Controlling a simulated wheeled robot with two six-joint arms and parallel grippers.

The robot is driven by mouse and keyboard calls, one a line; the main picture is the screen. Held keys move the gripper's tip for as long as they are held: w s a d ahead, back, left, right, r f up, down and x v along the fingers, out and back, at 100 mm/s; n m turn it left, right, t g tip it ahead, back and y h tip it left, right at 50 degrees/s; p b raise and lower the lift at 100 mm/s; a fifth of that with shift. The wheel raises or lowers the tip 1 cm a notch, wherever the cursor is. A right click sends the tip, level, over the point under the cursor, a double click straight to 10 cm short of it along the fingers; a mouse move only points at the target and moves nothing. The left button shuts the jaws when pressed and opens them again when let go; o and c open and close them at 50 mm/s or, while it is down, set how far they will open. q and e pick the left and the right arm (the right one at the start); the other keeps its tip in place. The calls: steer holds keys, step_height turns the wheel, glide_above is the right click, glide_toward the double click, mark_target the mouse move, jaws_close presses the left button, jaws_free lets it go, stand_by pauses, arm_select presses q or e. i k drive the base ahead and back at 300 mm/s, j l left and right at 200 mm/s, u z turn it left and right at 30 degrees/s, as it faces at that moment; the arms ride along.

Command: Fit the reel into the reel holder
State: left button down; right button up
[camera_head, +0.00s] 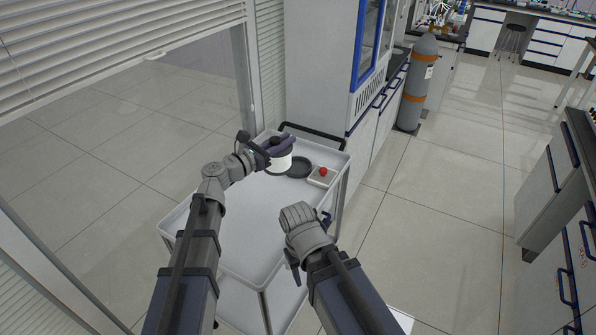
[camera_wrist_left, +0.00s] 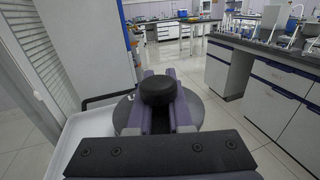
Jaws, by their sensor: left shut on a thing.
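The reel (camera_head: 283,162) is a white cylinder with a dark top, at the far end of the white cart. My left gripper (camera_head: 277,146) is shut on its black knob; in the left wrist view the knob (camera_wrist_left: 158,90) sits between the two purple fingers, with a grey disc (camera_wrist_left: 127,117) below. The reel holder (camera_head: 300,168) appears to be the dark round dish just right of the reel. I cannot tell whether the reel touches the cart top. My right arm is folded over the cart's right side; its fingers (camera_head: 293,266) are too unclear to read.
A small white box with a red button (camera_head: 323,176) sits right of the dish. The cart (camera_head: 235,230) has a raised rim and a clear near half. A tall cabinet (camera_head: 318,65) and a grey gas cylinder (camera_head: 417,85) stand beyond. The floor at right is open.

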mark_target(297, 168)
steer(key=k, duration=0.6)
steer(key=u, duration=1.2)
steer(key=i+l, duration=0.1)
steer(key=l, duration=0.65)
steer(key=i+l, duration=0.1)
steer(key=l, duration=0.65)
steer(key=i+l, duration=0.1)
steer(key=l, duration=0.65)
steer(key=i+l, duration=0.15)
steer(key=l, duration=0.55)
steer(key=i+l, duration=0.1)
steer(key=l, duration=0.65)
steer(key=u, duration=0.05)
